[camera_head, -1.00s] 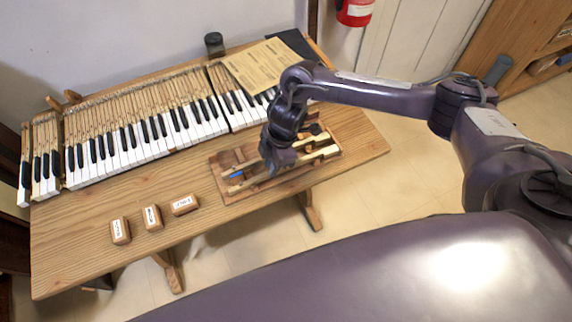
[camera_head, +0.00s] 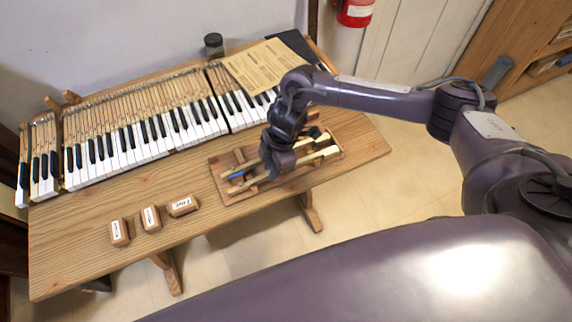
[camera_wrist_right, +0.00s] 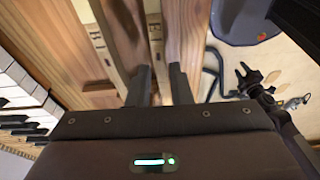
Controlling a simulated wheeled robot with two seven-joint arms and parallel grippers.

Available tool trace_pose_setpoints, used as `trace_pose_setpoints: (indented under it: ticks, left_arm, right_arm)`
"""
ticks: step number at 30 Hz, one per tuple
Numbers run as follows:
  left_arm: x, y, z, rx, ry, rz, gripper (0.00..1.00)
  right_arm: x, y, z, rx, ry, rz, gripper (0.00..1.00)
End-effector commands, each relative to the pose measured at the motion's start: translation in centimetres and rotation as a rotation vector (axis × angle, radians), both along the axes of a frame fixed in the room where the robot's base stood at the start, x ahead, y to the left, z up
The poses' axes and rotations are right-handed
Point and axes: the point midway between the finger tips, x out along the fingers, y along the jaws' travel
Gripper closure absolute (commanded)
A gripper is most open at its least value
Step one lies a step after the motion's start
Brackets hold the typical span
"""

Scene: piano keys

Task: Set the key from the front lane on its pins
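The wooden tray (camera_head: 217,172) with lanes lies on the front right of the bench and holds several loose keys. One pale key (camera_head: 322,154) shows right of my right gripper (camera_head: 275,173), which reaches down over the front part of the tray. In the right wrist view the fingers of my right gripper (camera_wrist_right: 160,85) stand apart, with a narrow pale wooden strip (camera_wrist_right: 154,25), apparently a key, between them. I see no clear contact with it. The pins are not clearly visible. My left gripper is out of view.
The keyboard (camera_head: 140,135) runs along the back of the bench (camera_head: 75,240), with a gap near its left end. Three labelled wooden blocks (camera_head: 151,218) stand at the front. A paper sheet (camera_head: 262,65) and a dark jar (camera_head: 214,44) are behind. The bench's front left is clear.

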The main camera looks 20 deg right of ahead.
Motion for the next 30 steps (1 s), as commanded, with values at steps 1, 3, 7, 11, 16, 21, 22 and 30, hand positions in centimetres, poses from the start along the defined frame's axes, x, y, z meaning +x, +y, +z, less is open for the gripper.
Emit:
trace_pose_setpoints:
  ticks: [1, 3, 7, 11, 16, 21, 22, 30]
  left_arm:
    - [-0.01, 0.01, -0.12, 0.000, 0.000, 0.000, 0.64]
    - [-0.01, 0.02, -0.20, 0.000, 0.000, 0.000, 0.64]
    - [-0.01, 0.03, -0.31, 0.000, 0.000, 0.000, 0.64]
    - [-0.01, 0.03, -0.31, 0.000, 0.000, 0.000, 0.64]
    - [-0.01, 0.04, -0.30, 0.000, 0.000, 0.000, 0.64]
    - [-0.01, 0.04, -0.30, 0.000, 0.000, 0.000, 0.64]
    - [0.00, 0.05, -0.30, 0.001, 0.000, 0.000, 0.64]
    - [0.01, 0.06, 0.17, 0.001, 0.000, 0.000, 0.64]
  right_arm:
    - [-0.01, 0.02, -0.18, 0.000, 0.000, 0.000, 0.81]
    - [-0.01, 0.01, -0.33, 0.000, 0.000, 0.000, 0.81]
    - [-0.02, 0.01, -0.53, 0.000, 0.000, 0.000, 0.81]
    - [-0.01, 0.01, -0.57, 0.000, 0.000, 0.000, 0.81]
    - [-0.01, 0.01, -0.55, 0.000, 0.000, 0.000, 0.83]
    - [-0.01, 0.01, -0.55, 0.000, 0.000, 0.000, 1.00]
    - [-0.01, 0.01, -0.55, 0.000, 0.000, 0.000, 1.00]
    - [0.01, 0.02, -0.07, 0.000, 0.000, -0.001, 1.00]
